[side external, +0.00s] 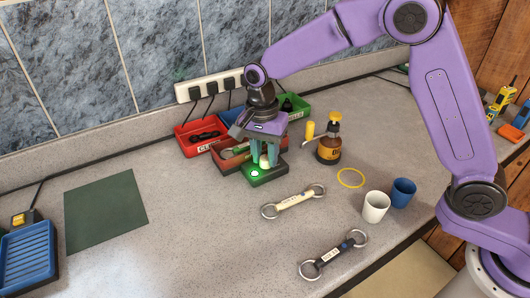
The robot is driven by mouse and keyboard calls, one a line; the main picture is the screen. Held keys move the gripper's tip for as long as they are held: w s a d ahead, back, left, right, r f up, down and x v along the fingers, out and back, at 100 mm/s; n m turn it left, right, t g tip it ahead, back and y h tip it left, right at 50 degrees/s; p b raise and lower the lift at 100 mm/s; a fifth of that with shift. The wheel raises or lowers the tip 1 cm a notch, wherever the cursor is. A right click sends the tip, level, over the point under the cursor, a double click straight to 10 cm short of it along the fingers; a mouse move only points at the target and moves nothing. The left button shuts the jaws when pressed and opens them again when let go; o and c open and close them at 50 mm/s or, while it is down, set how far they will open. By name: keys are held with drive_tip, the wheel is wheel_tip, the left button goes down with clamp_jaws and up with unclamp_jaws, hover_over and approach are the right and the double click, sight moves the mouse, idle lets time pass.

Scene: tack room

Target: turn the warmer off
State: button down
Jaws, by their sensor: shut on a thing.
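A small dark box (269,177) stands on the counter with a lit green light (254,173) on top. It may be the warmer; no label on it is readable. My gripper (265,160) points down over this box, its fingers shut on a small pale knob (264,161) at its top. The fingers partly hide the knob, so I cannot tell how it is set. At the far left, a blue slatted unit (27,254) has a cable and a yellow switch (19,220) behind it.
Red (187,139) and green (300,105) bins stand behind my gripper, under a white power strip (208,86). An amber bottle (328,150), two bits (294,201) (333,255), a white cup (376,207) and a blue cup (403,192) stand or lie to the right.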

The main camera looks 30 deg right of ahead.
sight(263, 159)
drive_tip(key=n, duration=0.4)
drive_tip(key=shift+r, duration=0.1)
drive_tip(key=shift+n, duration=2.2)
drive_tip(key=c, duration=1.1)
unclamp_jaws()
wheel_tip(263, 159, up, 17)
drive_tip(key=shift+a+r, duration=0.2)
drive_tip(key=shift+a, duration=0.2)
drive_tip(key=shift+s, duration=0.1)
